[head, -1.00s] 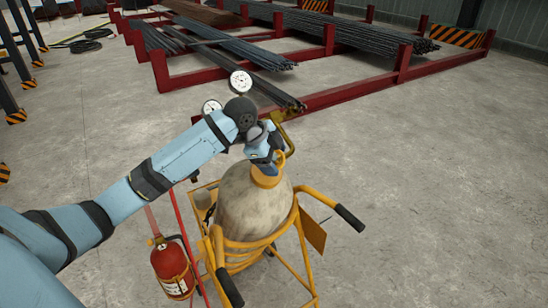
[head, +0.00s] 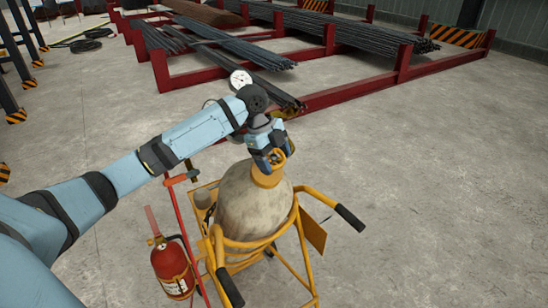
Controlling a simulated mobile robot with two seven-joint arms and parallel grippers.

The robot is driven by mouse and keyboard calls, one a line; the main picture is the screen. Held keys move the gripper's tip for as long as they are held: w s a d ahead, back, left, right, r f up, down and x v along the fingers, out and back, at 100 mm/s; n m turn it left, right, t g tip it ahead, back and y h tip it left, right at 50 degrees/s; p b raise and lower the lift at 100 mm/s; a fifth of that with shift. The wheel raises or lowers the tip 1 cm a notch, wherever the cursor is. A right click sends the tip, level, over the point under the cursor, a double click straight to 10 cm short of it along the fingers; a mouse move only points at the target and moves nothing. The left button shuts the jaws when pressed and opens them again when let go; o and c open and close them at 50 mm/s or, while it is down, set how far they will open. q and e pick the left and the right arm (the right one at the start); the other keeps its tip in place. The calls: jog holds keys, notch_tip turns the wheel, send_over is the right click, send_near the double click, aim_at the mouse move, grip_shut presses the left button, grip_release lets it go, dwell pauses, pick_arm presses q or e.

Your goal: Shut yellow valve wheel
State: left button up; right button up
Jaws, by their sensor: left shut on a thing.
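A gas cylinder (head: 254,208) with a worn beige body stands upright in a yellow trolley. The yellow valve wheel (head: 281,157) is at its top, above a yellow collar (head: 268,178). My left gripper (head: 270,164) reaches down from above and is shut on the yellow valve wheel. Its fingers and wrist hide part of the wheel and most of the valve fittings. A white round gauge (head: 240,79) shows behind my left wrist. My right gripper is not in view.
The yellow trolley (head: 297,240) has black-gripped handles at the front and right. A red fire extinguisher (head: 172,268) is at its left. Red racks with steel bars (head: 235,50) lie behind. The concrete floor at right is clear.

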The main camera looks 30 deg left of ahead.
pick_arm(q)
jog(key=shift+f, duration=0.1)
jog(key=o, duration=0.9)
jog(key=b+v, duration=0.2)
jog(key=v, duration=1.1)
jog(key=shift+s+a+r, duration=0.1)
jog(key=shift+s+r, duration=0.05)
jog(key=shift+r, duration=0.25)
